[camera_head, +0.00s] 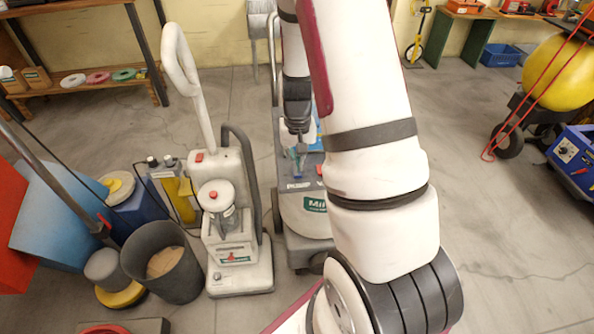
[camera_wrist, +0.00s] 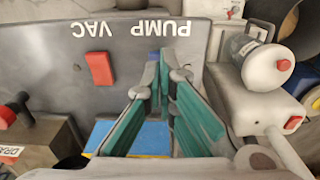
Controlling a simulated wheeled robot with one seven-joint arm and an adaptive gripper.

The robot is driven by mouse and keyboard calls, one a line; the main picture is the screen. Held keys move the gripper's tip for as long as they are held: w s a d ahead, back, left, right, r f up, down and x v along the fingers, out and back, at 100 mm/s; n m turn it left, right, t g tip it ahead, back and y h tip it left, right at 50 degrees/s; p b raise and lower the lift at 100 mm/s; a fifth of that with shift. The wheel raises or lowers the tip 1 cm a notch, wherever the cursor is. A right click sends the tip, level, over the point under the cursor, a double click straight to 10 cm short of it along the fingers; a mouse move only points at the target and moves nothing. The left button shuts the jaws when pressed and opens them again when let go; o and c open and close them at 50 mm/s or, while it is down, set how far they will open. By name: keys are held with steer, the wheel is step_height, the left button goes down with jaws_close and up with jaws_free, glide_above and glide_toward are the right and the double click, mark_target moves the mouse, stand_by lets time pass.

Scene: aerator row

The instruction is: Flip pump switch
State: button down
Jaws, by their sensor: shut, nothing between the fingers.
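In the wrist view, a dark grey panel (camera_wrist: 50,52) carries the words VAC and PUMP, upside down. A red rocker switch (camera_wrist: 99,69) sits by the word VAC, left of my fingers. A narrow blue piece (camera_wrist: 153,57), perhaps the pump switch, shows by PUMP at my fingertips, which partly cover it; I cannot tell whether they touch. My gripper (camera_wrist: 163,76) is shut and empty, with green finger pads. In the head view, my gripper (camera_head: 298,138) points down over the back of the grey floor machine (camera_head: 306,214), whose panel is largely hidden.
A white upright machine (camera_head: 235,255) stands close on the left, also at right in the wrist view (camera_wrist: 258,100). A grey bin (camera_head: 165,262) and a blue container (camera_head: 58,215) stand farther left. The floor at right is clear up to a yellow tank (camera_head: 560,72).

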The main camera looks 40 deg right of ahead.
steer(key=shift+f+b, duration=0.75)
steer(key=shift+f, duration=0.3)
stand_by(0.5)
steer(key=shift+r, duration=0.1)
steer(key=shift+r+p, duration=2.55)
steer(key=shift+r, duration=0.9)
